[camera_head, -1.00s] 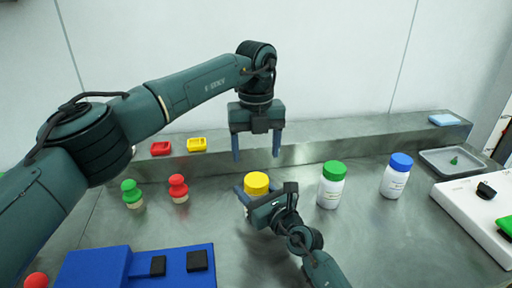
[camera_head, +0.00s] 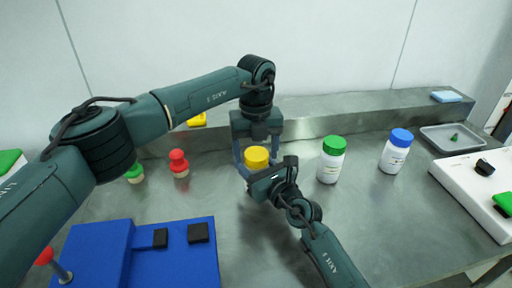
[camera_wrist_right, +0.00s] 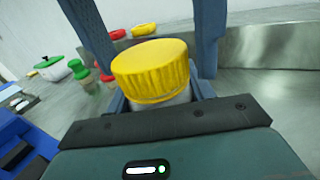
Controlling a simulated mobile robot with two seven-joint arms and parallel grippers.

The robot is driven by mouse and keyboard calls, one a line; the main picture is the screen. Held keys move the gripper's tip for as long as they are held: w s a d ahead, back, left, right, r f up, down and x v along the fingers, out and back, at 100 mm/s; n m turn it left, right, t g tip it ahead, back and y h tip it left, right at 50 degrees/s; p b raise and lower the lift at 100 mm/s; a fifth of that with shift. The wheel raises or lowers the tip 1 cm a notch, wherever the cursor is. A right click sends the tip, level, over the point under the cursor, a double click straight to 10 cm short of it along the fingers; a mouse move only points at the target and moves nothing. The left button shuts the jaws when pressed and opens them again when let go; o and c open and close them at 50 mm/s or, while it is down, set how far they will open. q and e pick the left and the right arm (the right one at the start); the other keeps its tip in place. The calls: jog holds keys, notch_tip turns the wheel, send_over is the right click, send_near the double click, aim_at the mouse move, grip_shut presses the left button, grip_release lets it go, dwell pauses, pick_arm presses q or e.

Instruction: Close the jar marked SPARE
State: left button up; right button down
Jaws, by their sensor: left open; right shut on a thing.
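A jar with a yellow lid (camera_head: 256,156) stands on the steel bench in front of me; its marking is hidden from view. My right gripper (camera_head: 250,178) is shut on the jar's body, low around it. In the right wrist view the yellow lid (camera_wrist_right: 152,70) sits on top of the pale jar body (camera_wrist_right: 160,105), which shows between the right fingers. My left gripper (camera_head: 256,150) is open, pointing down from above, with its fingers on either side of the yellow lid. I cannot tell whether they touch it.
A green-lidded jar (camera_head: 331,160) and a blue-lidded jar (camera_head: 396,152) stand to the right. A grey tray (camera_head: 432,140) and a white device (camera_head: 470,185) are farther right. Red (camera_head: 179,163) and green (camera_head: 134,172) stampers stand left, behind a blue block (camera_head: 185,265).

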pick_arm(q)
jog(key=c, duration=1)
jog(key=m, duration=0.6)
jog(key=shift+a, duration=0.1)
jog(key=o, duration=1.1)
jog(key=shift+d, duration=0.3)
